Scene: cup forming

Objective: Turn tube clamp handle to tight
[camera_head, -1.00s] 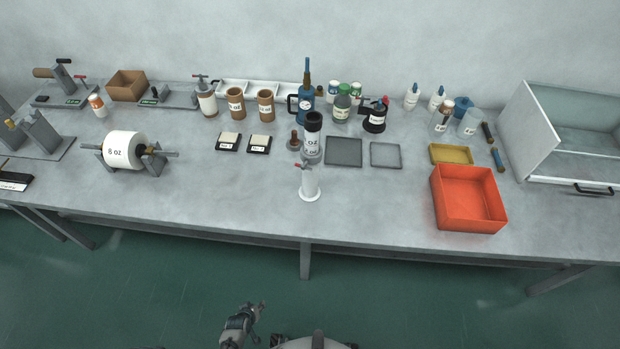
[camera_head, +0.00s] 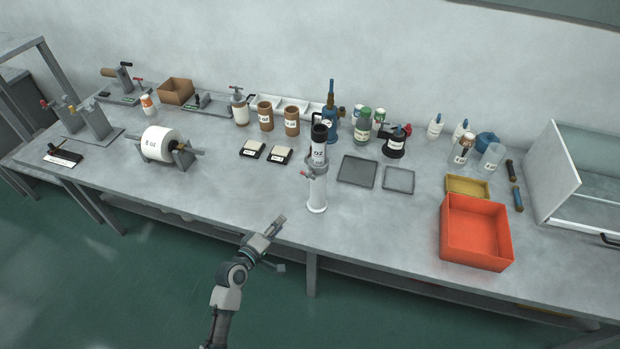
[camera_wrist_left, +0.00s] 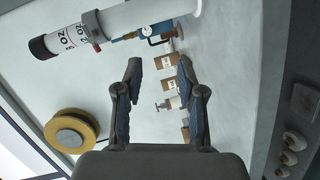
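The white tube stand (camera_head: 317,195) stands upright near the front edge of the bench. A grey clamp (camera_head: 316,170) on its top surrounds a black-rimmed tube labelled OZ (camera_head: 318,154). The clamp's small red handle (camera_head: 303,173) is on the left side. In the left wrist view the tube (camera_wrist_left: 72,38) and stand (camera_wrist_left: 150,12) lie across the top left, with the red-tipped handle (camera_wrist_left: 97,47) beside the clamp collar (camera_wrist_left: 93,27). My left gripper (camera_head: 281,243) is open and empty, in front of the bench edge, lower left of the stand. My right gripper is not in view.
A roll labelled 8 oz (camera_head: 161,144) sits on a holder at left. A dark grey tray (camera_head: 357,171) and an orange bin (camera_head: 475,232) are right of the stand. Bottles and brown cups stand behind. The bench (camera_head: 235,190) is clear between roll and stand.

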